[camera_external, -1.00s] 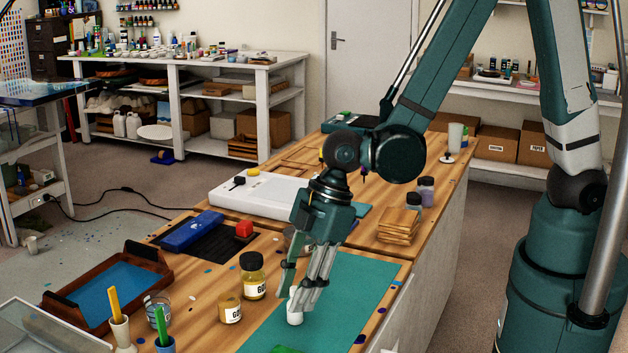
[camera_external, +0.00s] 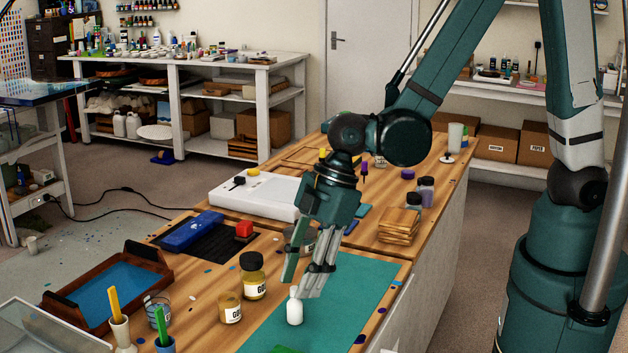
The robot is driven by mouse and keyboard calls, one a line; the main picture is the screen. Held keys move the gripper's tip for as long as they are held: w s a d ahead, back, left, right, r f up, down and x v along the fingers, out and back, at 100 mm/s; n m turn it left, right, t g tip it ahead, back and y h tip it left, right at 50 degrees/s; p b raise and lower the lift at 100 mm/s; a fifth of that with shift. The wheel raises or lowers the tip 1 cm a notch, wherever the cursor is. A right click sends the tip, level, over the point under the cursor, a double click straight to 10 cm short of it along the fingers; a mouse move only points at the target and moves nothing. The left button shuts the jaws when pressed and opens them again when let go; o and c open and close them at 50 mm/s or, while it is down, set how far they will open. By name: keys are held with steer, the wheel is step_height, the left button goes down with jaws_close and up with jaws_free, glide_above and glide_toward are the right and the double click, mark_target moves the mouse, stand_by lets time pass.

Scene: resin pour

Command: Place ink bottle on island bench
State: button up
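A small white bottle (camera_external: 295,308), which looks like the ink bottle, stands upright on the green mat (camera_external: 362,280) on the wooden island bench (camera_external: 188,285). My gripper (camera_external: 302,287) points down just above and behind it. Its fingers are spread apart and empty, and the bottle's full body and narrow top show below them. In this view the fingertips look close to the bottle's top, but I cannot tell the exact gap.
Two labelled jars (camera_external: 253,276) stand left of the bottle. Brush cups (camera_external: 121,334), a brown tray (camera_external: 110,290), a white panel (camera_external: 265,192) and stacked wooden coasters (camera_external: 398,226) also occupy the bench. The mat's right part is clear.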

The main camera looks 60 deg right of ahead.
steer(key=p+v, duration=0.1)
steer(key=v, duration=0.7)
steer(key=shift+r, duration=0.4)
steer(key=shift+d, duration=0.1)
stand_by(0.5)
steer(key=shift+d+r, duration=0.1)
steer(key=shift+r, duration=0.05)
steer(key=s+d+r+m+t+h, duration=0.1)
steer(key=d+r+m, duration=0.3)
steer(key=d, duration=0.6)
steer(key=s+d+r+m+t+h, duration=0.1)
steer(key=s+d+r+m, duration=0.3)
steer(key=d, duration=0.5)
steer(key=s+d+r+m+t+h, duration=0.2)
steer(key=d+r+m, duration=0.3)
steer(key=d, duration=0.5)
step_height(320, 180, up, 2)
steer(key=shift+s+d+r+m+t, duration=0.1)
steer(key=shift+s+d+m+t, duration=0.25)
steer(key=shift+s, duration=0.4)
